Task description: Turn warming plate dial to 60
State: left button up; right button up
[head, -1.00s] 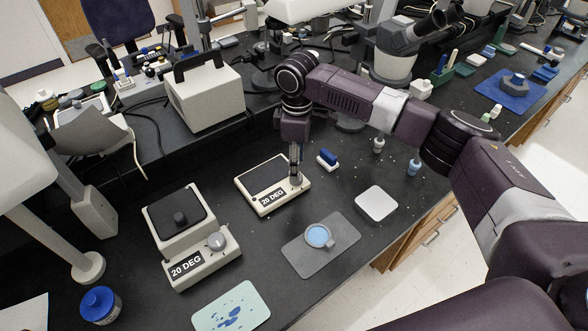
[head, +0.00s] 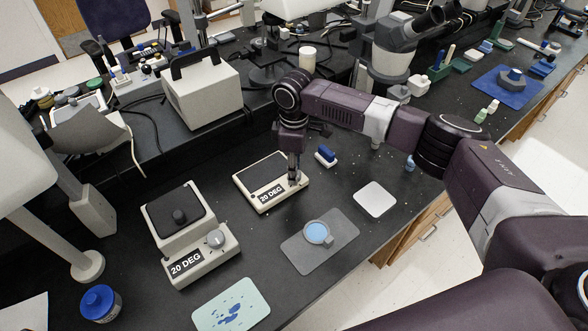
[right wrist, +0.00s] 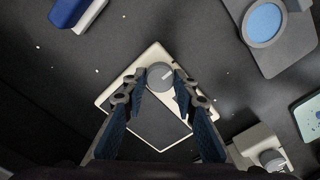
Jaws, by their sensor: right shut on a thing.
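The warming plate (head: 261,178) is a low cream unit with a dark top, in the middle of the bench in the head view. Its label (head: 271,193) reads 20 DEG. My right gripper (head: 295,179) points down at the plate's right corner. In the right wrist view, its two fingers (right wrist: 159,84) are at either side of the round grey dial (right wrist: 160,76) and shut on it. In the head view the fingers mostly hide the dial. My left gripper is not in view.
A taller unit (head: 187,264), also labelled 20 DEG, with its own dial (head: 215,239), stands to the left. A grey mat (head: 296,258) with a blue-centred round dish (head: 316,232) lies in front. A blue block (head: 325,155) stands right of the plate.

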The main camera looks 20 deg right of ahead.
jog(key=shift+r+m+p, duration=0.2)
jog(key=shift+m+p, duration=0.3)
jog(key=shift+p, duration=0.45)
jog(key=m+p, duration=0.5)
jog(key=p, duration=0.2)
jog(key=shift+r+m, duration=0.1)
jog(key=shift+m, duration=0.3)
jog(key=m+p, duration=0.3)
jog(key=shift+d+f+m+p, duration=0.1)
jog(key=shift+f+m+p, duration=0.1)
jog(key=shift+m+p, duration=0.75)
jog(key=shift+m, duration=0.25)
jog(key=shift+w, duration=0.1)
jog(key=o, duration=1.1)
jog(key=shift+o, duration=0.2)
